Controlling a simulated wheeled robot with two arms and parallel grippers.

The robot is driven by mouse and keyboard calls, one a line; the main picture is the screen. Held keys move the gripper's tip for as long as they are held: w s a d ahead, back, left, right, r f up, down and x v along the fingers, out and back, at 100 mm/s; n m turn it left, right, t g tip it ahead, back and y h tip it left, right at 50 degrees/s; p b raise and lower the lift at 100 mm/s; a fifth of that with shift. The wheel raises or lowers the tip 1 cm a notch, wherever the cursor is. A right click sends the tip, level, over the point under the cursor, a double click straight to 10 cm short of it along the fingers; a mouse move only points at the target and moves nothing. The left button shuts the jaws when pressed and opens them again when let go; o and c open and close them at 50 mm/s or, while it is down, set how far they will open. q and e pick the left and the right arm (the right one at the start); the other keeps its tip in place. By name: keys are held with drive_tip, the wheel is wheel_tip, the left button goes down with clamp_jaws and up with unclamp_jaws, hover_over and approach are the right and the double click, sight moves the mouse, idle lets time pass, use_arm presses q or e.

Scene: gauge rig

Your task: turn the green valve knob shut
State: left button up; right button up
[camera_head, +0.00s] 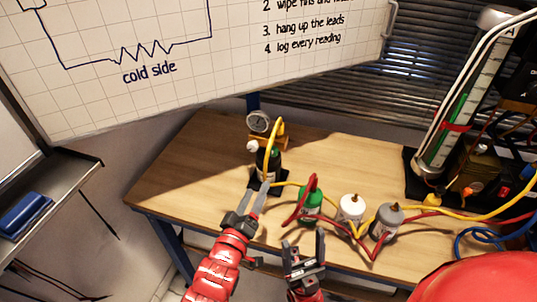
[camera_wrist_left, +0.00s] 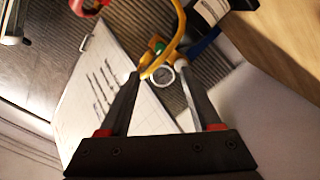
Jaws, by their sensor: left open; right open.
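A small green part, which looks like the valve knob (camera_head: 263,143), shows beside the gauge fitting near the table's back left corner. In the left wrist view a green spot (camera_wrist_left: 160,47) sits just above the round gauge, beyond the fingers. In the left wrist view the gauge (camera_wrist_left: 166,75) appears between the open fingers (camera_wrist_left: 158,72). My right gripper (camera_head: 304,241) is open near the table's front edge.
A green bottle (camera_head: 311,200), a white bottle (camera_head: 351,207) and a grey bottle (camera_head: 386,223) stand to the right with red and yellow hoses. A tall measuring column (camera_head: 443,135) stands at the right. The wooden table's left part (camera_head: 185,182) is clear.

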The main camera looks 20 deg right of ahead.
sight(273, 154)
use_arm(q)
drive_tip(key=p+x, duration=0.3)
drive_tip(key=x, duration=1.1)
drive_tip(key=shift+w, duration=0.1)
clamp_jaws()
